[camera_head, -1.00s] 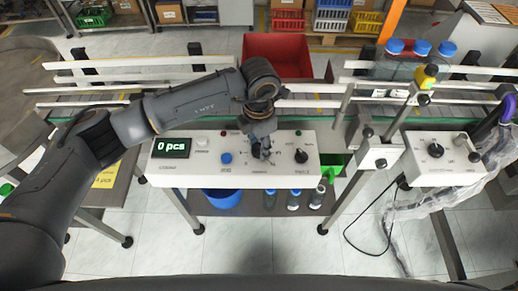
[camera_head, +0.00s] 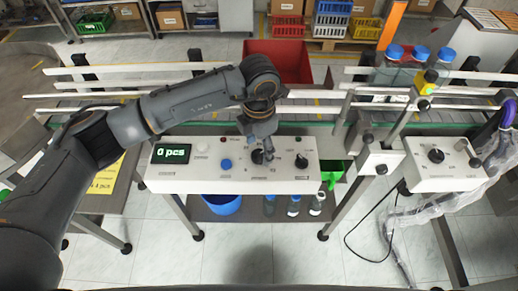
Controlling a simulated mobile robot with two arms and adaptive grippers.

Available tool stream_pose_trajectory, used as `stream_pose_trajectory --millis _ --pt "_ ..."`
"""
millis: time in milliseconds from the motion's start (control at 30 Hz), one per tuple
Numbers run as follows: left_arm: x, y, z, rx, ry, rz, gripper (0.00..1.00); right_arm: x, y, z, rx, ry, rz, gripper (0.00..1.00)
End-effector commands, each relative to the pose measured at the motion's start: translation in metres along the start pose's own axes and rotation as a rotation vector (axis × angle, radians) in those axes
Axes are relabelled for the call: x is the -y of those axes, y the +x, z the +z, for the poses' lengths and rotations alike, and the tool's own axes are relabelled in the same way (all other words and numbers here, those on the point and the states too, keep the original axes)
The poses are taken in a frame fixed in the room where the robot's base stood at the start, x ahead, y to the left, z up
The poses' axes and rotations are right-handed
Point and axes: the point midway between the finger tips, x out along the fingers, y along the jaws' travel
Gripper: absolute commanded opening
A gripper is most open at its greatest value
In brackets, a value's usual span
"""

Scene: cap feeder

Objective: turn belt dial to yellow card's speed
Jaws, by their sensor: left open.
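The white control panel (camera_head: 215,183) stands in front of the conveyor. It carries a "0 pcs" display (camera_head: 172,153), a blue button (camera_head: 226,164) and a black dial (camera_head: 257,157) near its middle. My left gripper (camera_head: 268,153) points down right at this dial; its jaws are open, and whether they touch the dial cannot be told. A second black knob (camera_head: 301,161) sits further right on the panel. The yellow card (camera_head: 105,180) lies at the left, partly hidden by my left arm; "4 p" shows on it. My right gripper is not in view.
The conveyor (camera_head: 310,118) runs behind the panel, with a red bin (camera_head: 285,60) beyond it. A capping post with a yellow part (camera_head: 428,80) and another control box (camera_head: 440,178) stand at the right. A green scoop-like part (camera_head: 334,172) hangs beside the panel.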

Motion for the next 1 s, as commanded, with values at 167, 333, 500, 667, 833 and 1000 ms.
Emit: stream_pose_trajectory --millis 167,333,500,667,833,1000 --pt "-0.001 -0.040 0.001 0.004 0.001 0.005 0.63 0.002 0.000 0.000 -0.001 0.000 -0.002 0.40" --pt "-0.001 -0.074 0.001 0.004 0.001 0.004 0.63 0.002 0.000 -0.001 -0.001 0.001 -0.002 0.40" --pt "0.000 -0.095 0.001 0.002 0.001 0.001 0.63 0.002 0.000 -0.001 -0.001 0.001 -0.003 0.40" --pt "0.000 -0.102 0.000 0.001 0.000 0.001 0.63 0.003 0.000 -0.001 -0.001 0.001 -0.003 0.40" --pt "0.000 -0.102 0.000 0.001 0.000 0.000 0.63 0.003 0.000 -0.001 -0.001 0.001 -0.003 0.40" --pt "0.000 -0.102 0.000 0.001 0.000 0.000 0.63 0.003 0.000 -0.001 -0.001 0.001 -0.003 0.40"
